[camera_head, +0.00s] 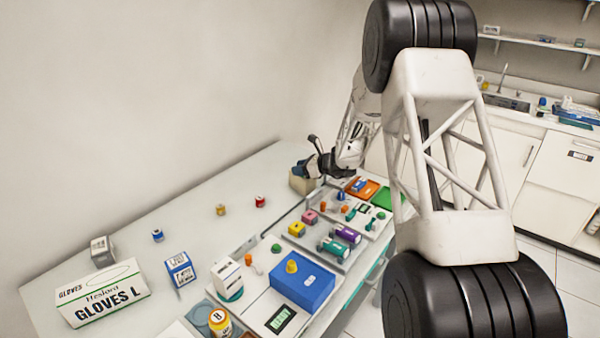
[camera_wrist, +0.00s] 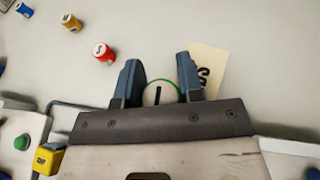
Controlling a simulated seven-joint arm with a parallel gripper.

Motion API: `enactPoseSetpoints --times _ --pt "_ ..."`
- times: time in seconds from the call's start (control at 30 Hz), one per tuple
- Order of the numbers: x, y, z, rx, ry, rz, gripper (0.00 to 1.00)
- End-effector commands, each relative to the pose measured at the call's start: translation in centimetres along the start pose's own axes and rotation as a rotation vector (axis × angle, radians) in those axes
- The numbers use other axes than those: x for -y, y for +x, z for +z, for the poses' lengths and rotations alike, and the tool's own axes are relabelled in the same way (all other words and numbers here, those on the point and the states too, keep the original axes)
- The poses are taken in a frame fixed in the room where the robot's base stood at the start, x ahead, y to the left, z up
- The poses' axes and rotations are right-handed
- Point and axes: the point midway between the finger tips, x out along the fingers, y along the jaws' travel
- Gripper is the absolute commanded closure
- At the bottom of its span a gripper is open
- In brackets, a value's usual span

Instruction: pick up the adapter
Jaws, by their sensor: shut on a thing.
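My gripper (camera_wrist: 158,75) shows in the wrist view with its two blue-grey fingers shut on a small round cream piece (camera_wrist: 160,92). The piece has a green rim and a black mark, and sits deep between the fingers. I take it to be the adapter, though no name on it can be read. In the head view my gripper (camera_head: 300,172) is at the far end of the table, above or beside a tan box (camera_head: 302,184). The held piece cannot be made out there. A cream surface with black lettering (camera_wrist: 207,65) lies behind the right finger in the wrist view.
Red (camera_head: 260,201), yellow (camera_head: 221,209) and blue (camera_head: 158,235) small cans stand apart on the white table. Trays with several coloured pieces run along its right side. A gloves box (camera_head: 101,292) and a blue box (camera_head: 302,286) are nearer. The table's back left is clear.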

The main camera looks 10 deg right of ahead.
Motion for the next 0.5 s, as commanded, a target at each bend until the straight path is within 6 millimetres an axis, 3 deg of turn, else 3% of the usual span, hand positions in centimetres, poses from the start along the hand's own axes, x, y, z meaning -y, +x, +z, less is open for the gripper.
enactPoseSetpoints --times 0.13,0.5 --pt "0.0 -0.8 2.0 0.001 -0.004 0.000 0.93" --pt "-4.6 -3.8 0.9 -0.001 -0.001 0.000 0.93"
